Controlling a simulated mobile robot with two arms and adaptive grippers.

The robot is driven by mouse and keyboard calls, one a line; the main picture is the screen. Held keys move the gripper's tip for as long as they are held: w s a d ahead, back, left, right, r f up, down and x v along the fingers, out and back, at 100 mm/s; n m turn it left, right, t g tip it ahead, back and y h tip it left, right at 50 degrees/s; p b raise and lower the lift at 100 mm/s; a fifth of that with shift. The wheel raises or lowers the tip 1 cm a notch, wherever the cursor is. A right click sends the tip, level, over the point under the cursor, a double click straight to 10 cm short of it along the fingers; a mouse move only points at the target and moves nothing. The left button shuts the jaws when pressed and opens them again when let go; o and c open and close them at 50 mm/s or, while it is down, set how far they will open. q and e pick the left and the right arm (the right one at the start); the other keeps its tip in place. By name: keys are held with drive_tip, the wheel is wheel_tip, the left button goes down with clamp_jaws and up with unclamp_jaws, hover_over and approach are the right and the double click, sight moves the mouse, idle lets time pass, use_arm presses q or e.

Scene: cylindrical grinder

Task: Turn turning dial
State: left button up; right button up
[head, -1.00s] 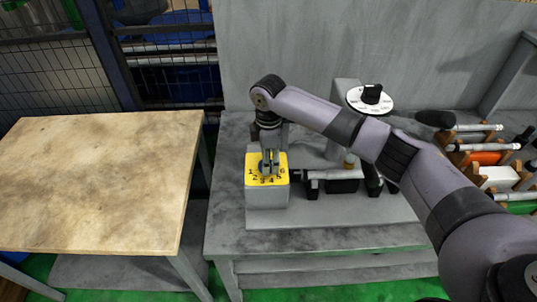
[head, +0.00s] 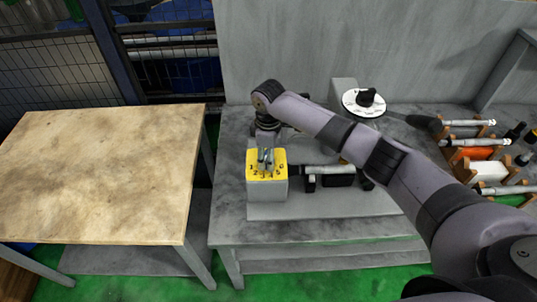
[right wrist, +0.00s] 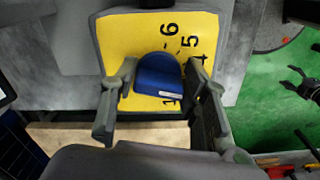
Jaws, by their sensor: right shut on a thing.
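A grey box with a yellow numbered face (head: 252,171) stands on the grey bench. Its blue dial (right wrist: 158,77) shows in the right wrist view as a rounded knob near the digits 4, 5 and 6. My right gripper (head: 266,158) reaches down onto this face and hides most of the dial in the head view. In the right wrist view its two fingers (right wrist: 161,83) stand on either side of the blue dial, shut on it. A small dark claw-like shape (right wrist: 303,86) at the right edge may be my left gripper; its jaws are too small to judge.
A white round dial (head: 354,108) with a black knob stands behind my right arm. Racks with cylindrical tools (head: 470,140) are on the right. A bare wooden table (head: 95,180) is on the left, with a gap before the bench.

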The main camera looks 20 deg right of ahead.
drive_tip(key=o, duration=1.1)
drive_tip(key=shift+r, duration=0.25)
wheel_tip(320, 180, up, 12)
drive_tip(key=shift+f, duration=0.2)
